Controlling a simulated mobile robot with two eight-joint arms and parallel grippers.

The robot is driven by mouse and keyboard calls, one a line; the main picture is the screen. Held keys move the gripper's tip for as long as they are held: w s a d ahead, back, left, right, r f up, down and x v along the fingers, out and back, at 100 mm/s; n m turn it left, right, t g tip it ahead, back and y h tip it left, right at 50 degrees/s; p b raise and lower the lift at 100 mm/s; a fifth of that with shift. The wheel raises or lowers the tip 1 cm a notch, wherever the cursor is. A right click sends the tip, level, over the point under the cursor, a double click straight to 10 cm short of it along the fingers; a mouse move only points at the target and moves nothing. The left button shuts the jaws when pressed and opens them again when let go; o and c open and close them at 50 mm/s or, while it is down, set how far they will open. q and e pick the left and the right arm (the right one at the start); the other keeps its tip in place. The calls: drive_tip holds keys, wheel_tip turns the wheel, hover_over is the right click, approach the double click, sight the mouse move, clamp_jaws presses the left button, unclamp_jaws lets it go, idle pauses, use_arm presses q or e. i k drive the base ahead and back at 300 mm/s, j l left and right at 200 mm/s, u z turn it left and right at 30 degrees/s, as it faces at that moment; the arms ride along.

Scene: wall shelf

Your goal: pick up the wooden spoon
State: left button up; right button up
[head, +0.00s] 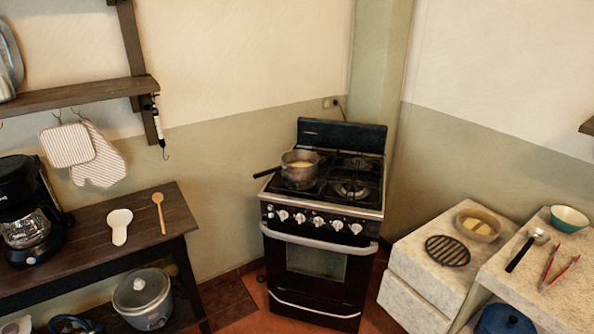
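The wooden spoon (159,211) lies on the dark wooden table (176,199) at the left, near its right end. It is light brown, with its small bowl toward the back and its handle toward the front. A white spoon rest (120,225) lies just to its left, apart from it. Neither of my grippers shows in the head view.
A coffee maker (32,215) stands left on the table, below a wall shelf (80,95) with hanging mitts. A stove (320,230) with a saucepan (299,172) stands in the middle. Stone counters at right hold tongs (556,272), a ladle and bowls.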

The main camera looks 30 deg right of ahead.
sight(157, 198)
drive_tip(key=z, duration=0.5)
drive_tip(key=i+j+z, duration=0.75)
drive_tip(key=z, duration=0.15)
drive_tip(key=i+j, duration=0.2)
drive_tip(key=j, duration=0.15)
drive_tip(key=i+j, duration=0.15)
drive_tip(key=j, duration=0.25)
drive_tip(key=i+j+z, duration=0.1)
drive_tip(key=j, duration=0.25)
drive_tip(key=i+j, duration=0.25)
drive_tip(key=j+z, duration=0.05)
drive_tip(key=j, duration=0.05)
